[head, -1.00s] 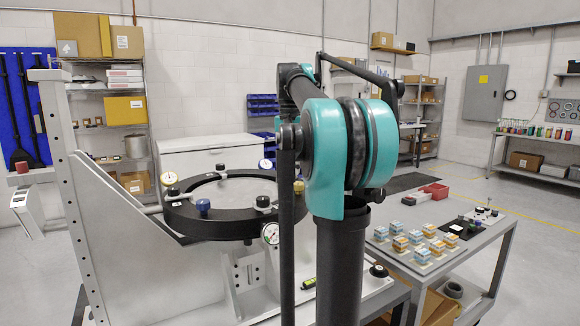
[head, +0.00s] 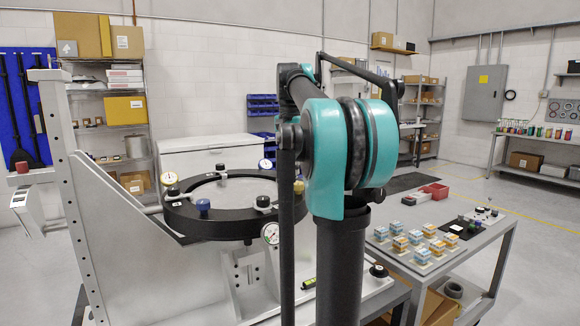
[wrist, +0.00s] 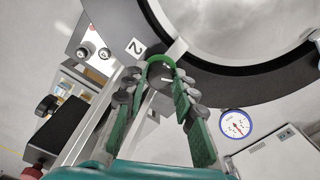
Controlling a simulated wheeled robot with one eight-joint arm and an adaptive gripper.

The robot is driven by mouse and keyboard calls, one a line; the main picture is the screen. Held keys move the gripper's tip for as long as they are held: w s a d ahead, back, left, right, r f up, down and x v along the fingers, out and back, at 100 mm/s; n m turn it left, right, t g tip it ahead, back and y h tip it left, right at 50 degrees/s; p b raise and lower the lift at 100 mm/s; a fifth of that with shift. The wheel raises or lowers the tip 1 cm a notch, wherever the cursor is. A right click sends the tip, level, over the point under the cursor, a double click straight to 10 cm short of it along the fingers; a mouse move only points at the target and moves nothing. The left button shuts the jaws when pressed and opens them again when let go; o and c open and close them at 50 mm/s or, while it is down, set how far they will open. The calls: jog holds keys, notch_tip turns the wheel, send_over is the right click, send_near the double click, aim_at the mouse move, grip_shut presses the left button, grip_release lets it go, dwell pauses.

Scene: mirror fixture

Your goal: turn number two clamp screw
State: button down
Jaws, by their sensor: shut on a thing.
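In the head view, the black ring fixture (head: 215,225) stands on a light grey frame, and my arm hides the gripper and the number two screw.
The ring also carries a blue knob (head: 203,205), a yellow knob (head: 298,187) and black knobs. A dial gauge (wrist: 235,124) is near the ring in the wrist view. A grey cart (head: 455,255) with small blocks stands at the right.

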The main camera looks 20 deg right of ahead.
jog(key=c, duration=1.2)
grip_release()
notch_tip(320, 180, up, 12)
